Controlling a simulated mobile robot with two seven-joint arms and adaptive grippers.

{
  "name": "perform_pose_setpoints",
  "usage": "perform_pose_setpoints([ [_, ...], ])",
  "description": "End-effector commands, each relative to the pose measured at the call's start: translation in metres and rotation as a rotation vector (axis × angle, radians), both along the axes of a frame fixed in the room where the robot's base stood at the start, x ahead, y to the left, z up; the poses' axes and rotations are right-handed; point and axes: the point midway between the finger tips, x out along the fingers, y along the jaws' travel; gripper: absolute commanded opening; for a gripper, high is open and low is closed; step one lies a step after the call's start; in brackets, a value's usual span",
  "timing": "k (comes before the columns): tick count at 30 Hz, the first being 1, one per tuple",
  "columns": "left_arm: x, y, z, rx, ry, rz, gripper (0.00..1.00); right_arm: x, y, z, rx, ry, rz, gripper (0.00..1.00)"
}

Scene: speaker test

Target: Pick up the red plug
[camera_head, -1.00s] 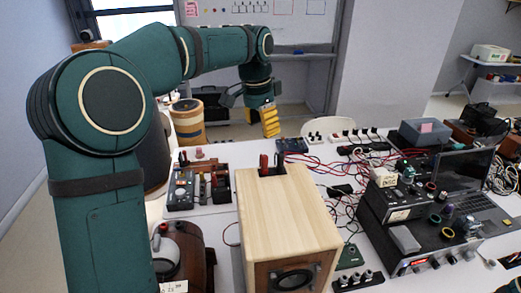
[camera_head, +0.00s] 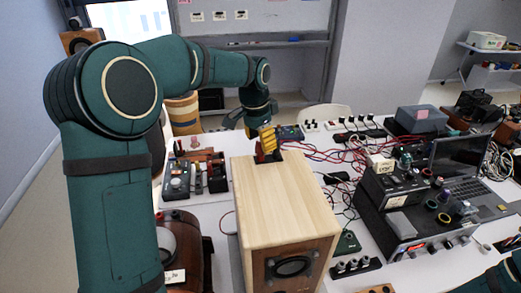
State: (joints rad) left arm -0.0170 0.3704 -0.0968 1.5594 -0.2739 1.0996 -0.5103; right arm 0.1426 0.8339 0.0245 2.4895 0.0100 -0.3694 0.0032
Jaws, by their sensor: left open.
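The red plug (camera_head: 259,155) is at the back edge of the wooden speaker box (camera_head: 285,200), partly hidden by my left gripper. A dark part stands beside it on the right. My left gripper (camera_head: 266,143), with yellow finger pads, is open and points down at the plug from above. The pads overlap the plug's upper part in the picture. I cannot tell whether they touch it or stand around it. My right gripper is not in view.
A control box with knobs (camera_head: 177,180) stands left of the speaker. Red and black cables (camera_head: 330,155) lie to the right. An instrument with knobs (camera_head: 400,220) and a laptop (camera_head: 460,165) stand further right. A power strip (camera_head: 345,124) lies behind.

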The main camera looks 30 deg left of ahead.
Motion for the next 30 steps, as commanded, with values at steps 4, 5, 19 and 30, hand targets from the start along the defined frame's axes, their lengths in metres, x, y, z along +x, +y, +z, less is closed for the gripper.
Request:
perform_pose_setpoints([
  [4, 0.003, 0.000, -0.023, 0.000, 0.004, 0.000, 0.54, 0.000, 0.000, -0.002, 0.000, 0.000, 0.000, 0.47],
  [5, 0.003, 0.000, -0.026, 0.001, 0.003, 0.000, 0.54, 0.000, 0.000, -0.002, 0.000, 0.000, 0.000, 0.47],
  [19, 0.004, 0.000, -0.034, 0.001, 0.001, 0.000, 0.18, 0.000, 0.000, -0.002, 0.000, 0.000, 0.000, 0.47],
  [30, 0.004, 0.000, -0.034, 0.001, 0.001, 0.000, 0.00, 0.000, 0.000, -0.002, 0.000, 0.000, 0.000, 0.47],
])
